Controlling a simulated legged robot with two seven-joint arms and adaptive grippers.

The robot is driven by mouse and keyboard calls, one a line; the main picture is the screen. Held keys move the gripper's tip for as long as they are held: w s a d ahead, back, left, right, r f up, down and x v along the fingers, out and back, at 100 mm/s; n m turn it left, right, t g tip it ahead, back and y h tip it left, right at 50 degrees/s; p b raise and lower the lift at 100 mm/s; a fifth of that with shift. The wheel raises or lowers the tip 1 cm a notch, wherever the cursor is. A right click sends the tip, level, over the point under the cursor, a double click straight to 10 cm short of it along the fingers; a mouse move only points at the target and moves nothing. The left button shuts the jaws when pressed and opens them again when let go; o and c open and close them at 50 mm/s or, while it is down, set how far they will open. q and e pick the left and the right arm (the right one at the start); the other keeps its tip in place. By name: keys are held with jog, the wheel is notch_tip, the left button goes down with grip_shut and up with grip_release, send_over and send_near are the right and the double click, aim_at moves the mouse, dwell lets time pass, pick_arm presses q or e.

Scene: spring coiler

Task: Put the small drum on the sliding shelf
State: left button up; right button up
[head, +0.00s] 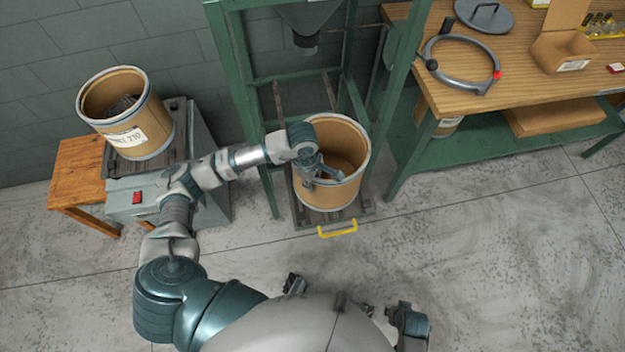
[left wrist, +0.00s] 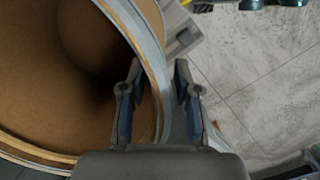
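An open, empty-looking brown drum (head: 352,186) with a grey rim is over the dark slatted sliding shelf (head: 364,211) with the yellow handle (head: 337,230). It looks upright and seems to rest there; its base contact is hard to see. My left gripper (head: 325,180) is at the drum's near rim. In the left wrist view, its fingers (left wrist: 159,75) straddle the rim of the drum (left wrist: 60,90), one inside and one outside, with gaps beside the wall.
Another labelled drum (head: 140,133) with something inside stands on a grey scale (head: 190,135) at left. A green frame (head: 240,90) surrounds the shelf, with a hopper (head: 306,22) above. The workbench (head: 500,85) at right holds a clamp ring (head: 447,78). The front floor is clear.

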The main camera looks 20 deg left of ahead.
pick_arm(q)
notch_tip(320, 180, up, 12)
jog(key=a+p, duration=0.1)
jog(key=shift+a, duration=0.2)
pick_arm(e)
notch_tip(320, 180, down, 3)
jog(key=shift+s+a+f, duration=0.1)
jog(key=shift+f, duration=0.1)
